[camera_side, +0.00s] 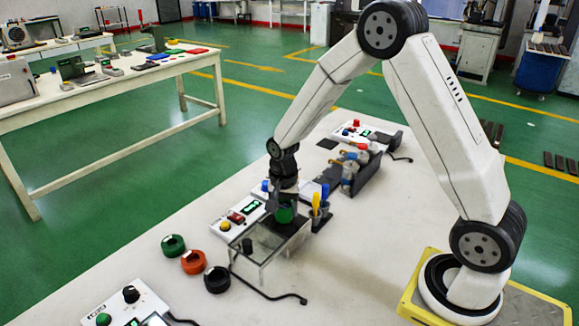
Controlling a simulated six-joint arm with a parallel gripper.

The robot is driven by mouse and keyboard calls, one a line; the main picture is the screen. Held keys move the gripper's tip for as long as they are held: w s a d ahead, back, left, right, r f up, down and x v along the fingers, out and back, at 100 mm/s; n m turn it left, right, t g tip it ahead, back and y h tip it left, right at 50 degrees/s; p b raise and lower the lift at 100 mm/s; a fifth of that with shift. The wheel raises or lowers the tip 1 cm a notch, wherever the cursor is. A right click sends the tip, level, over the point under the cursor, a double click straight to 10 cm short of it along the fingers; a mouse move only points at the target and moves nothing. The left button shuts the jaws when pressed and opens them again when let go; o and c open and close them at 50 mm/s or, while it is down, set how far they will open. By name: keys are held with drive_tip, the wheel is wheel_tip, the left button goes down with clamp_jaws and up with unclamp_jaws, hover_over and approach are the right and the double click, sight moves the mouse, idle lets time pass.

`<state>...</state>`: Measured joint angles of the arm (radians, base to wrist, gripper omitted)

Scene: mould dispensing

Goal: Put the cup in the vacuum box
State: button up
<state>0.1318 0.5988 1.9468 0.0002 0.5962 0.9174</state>
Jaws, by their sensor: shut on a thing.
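My gripper (285,203) points down over the far part of the clear vacuum box (262,262) on the white table. It is shut on a small green cup (285,215), of which only a part shows below the jaws. The cup is at about the height of the box's top. I cannot tell whether it is inside the box or just above it. The box has transparent walls, and a small black part (247,246) shows at its left side.
Green (173,245), orange (193,262) and black (217,280) round pieces lie left of the box. A holder with yellow (316,203) and blue tools stands close on its right. A control panel (237,217) is behind, and a black cable (275,297) runs in front.

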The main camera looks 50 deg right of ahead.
drive_tip(key=shift+f, duration=3.15)
drive_tip(key=shift+f, duration=0.3)
drive_tip(key=o, duration=1.2)
drive_tip(key=shift+r, duration=3.5)
drive_tip(key=shift+r, duration=0.1)
